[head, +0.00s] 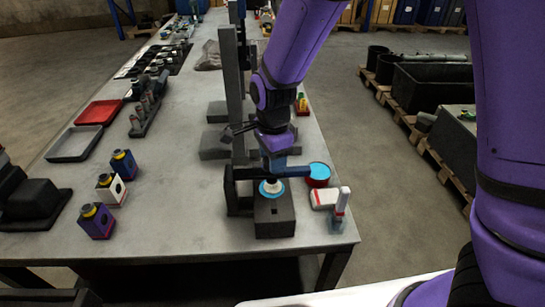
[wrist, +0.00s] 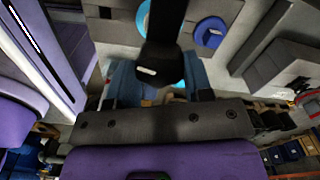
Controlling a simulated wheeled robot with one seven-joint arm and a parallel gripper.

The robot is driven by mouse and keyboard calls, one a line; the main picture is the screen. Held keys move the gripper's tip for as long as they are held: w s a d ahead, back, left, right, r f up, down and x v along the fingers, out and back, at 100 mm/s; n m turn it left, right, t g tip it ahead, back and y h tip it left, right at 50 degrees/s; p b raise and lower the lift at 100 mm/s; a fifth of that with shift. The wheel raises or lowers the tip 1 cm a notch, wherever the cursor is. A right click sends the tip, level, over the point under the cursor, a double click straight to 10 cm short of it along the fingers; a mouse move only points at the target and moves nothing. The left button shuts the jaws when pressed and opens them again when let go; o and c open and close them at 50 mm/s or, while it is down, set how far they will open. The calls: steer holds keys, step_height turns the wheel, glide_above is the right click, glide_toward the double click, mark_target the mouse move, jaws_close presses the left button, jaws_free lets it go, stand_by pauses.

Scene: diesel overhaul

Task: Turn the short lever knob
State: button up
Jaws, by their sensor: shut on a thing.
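My gripper (head: 274,170) points down over a dark block (head: 274,220) near the table's front edge. A dark upright bracket (head: 232,190) stands just left of it, with a short arm reaching toward the fingers. A round white and cyan piece (head: 271,188) sits on the block right below the fingers. In the wrist view a black bar (wrist: 165,45) with a small white label comes between the blue fingers (wrist: 160,92). The gripper is shut on what seems to be the short lever knob. The fingers and bar hide most of the knob.
A red and cyan round tin (head: 318,175) and a red and white item (head: 325,198) are close on the right. A tall dark post (head: 232,90) rises behind. Small coloured boxes (head: 110,190) and trays (head: 75,144) lie left, with bare tabletop between.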

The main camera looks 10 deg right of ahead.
steer(key=o, duration=0.9)
step_height(320, 180, up, 11)
steer(key=shift+f, duration=0.1)
